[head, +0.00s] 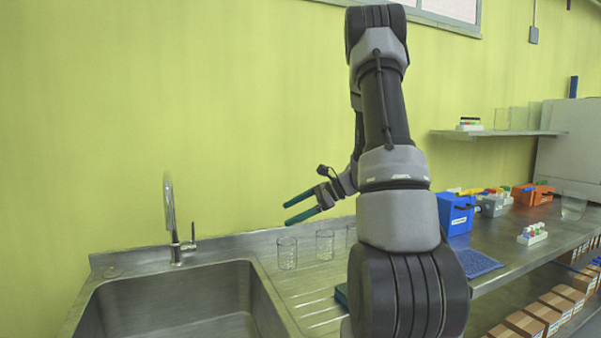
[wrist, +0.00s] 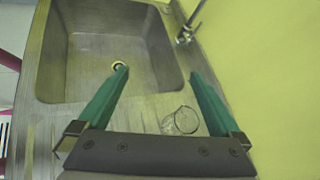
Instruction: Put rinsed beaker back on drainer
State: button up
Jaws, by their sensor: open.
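A clear glass beaker (head: 287,253) stands upright on the ribbed drainer (head: 312,290), just right of the sink. A second clear beaker (head: 325,244) stands to its right, and a third (head: 351,235) is partly hidden behind my arm. My gripper (head: 301,207) is open and empty above the leftmost beaker, its green fingers pointing left toward the sink. In the wrist view my gripper (wrist: 160,80) has its fingers spread wide. One beaker (wrist: 181,121) shows there below and between them, nearer the right finger, apart from both.
The steel sink basin (head: 180,305) looks empty, with a tap (head: 174,225) at its back edge. A blue box (head: 456,213), a blue mat (head: 474,263) and a small rack (head: 532,234) stand on the bench at right. A yellow wall closes off the back.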

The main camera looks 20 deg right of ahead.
jog(key=s+a+r+n+h, duration=0.4)
jog(key=s+r+n, duration=0.4)
jog(key=s, duration=0.3)
jog(key=s+a+r+n+t+h, duration=0.1)
jog(key=s+a+r+n+h, duration=0.3)
jog(key=s+r+n, duration=0.3)
jog(key=s+r+h, duration=0.1)
jog(key=s+r, duration=0.2)
jog(key=s, duration=0.2)
jog(key=shift+r+n+t, duration=0.15)
jog(key=shift+n+t, duration=0.15)
jog(key=shift+n, duration=0.1)
jog(key=shift+a, duration=0.1)
